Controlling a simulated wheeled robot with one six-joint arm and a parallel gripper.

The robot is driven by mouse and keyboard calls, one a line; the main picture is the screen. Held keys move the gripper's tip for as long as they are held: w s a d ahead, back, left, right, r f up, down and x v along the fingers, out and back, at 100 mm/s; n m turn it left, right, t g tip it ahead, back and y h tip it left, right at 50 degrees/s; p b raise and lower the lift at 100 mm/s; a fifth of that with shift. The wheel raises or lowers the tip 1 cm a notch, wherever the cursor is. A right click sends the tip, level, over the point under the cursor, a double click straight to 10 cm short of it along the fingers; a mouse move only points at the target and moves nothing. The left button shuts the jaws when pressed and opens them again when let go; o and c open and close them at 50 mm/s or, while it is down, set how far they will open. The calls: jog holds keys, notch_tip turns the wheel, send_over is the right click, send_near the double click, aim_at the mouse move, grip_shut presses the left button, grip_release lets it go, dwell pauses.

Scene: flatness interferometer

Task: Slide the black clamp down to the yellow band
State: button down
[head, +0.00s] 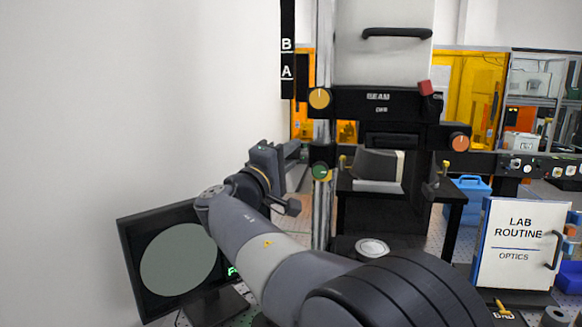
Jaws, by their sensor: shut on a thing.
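A bright steel post (321,219) stands upright in the middle of the head view. A small black clamp with a green knob (320,172) sits on the post, below the black BEAM housing (378,103). My gripper (291,153) is just left of the post at about the clamp's height. It is shut on the clamp's near side as far as I can tell; the contact is mostly hidden by my wrist. A bit of yellow shows beside the green knob, but I cannot tell whether it is the yellow band. No other band shows clearly on the post.
A yellow knob (319,98) and an orange knob (459,143) stick out from the instrument. A monitor (139,258) with a grey disc stands lower left. A white LAB ROUTINE board (521,245) stands at right. A blank wall (140,110) fills the left.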

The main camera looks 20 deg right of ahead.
jog(key=shift+r, duration=0.1)
jog(key=c, duration=1.3)
grip_release()
jog(key=b+v, duration=0.3)
jog(key=v, duration=0.8)
jog(key=shift+b, duration=0.4)
jog(key=shift+w+d, duration=0.1)
jog(key=shift+d, duration=0.05)
jog(key=p+x, duration=0.4)
jog(key=x, duration=0.6)
jog(key=shift+d+r, duration=0.1)
jog(key=shift+d, duration=0.05)
jog(key=shift+w+d, duration=0.2)
jog(key=shift+w, duration=0.05)
jog(key=shift+a+f, duration=0.1)
jog(key=shift+f, duration=0.7)
